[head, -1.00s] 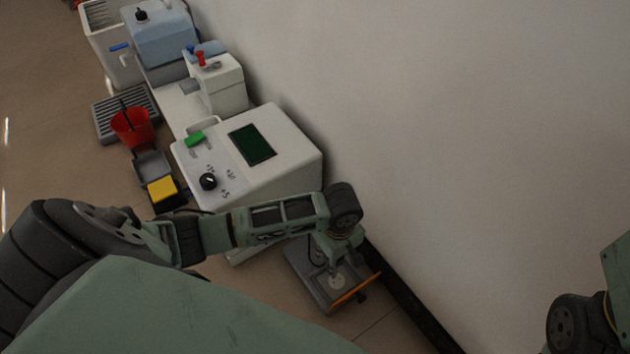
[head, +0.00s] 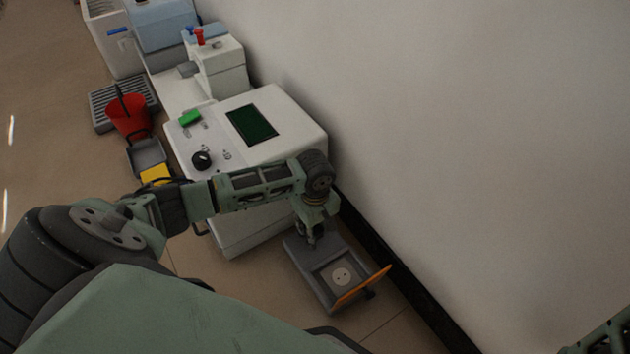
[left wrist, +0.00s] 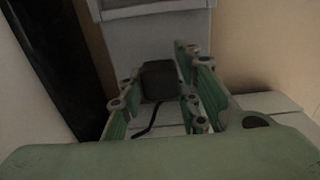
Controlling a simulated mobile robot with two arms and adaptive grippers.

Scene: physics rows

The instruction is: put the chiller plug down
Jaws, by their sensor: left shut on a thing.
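My left gripper (head: 312,240) points down over the back end of a grey floor box in the head view. In the left wrist view my left gripper (left wrist: 157,108) is shut on the chiller plug (left wrist: 158,80), a dark block with a thin black cable below it. The plug is hidden behind the gripper in the head view, and I cannot tell whether it touches the box. The grey box (head: 325,301) has a pale round socket (head: 341,276) in its recess and a raised orange flap (head: 362,286).
A white machine (head: 285,145) with a dark screen stands beside my left arm. A wall (head: 450,130) with dark skirting (head: 400,290) runs close to the box's right. A red bucket (head: 127,118) and yellow block (head: 156,174) are farther left. Floor in front of the box is clear.

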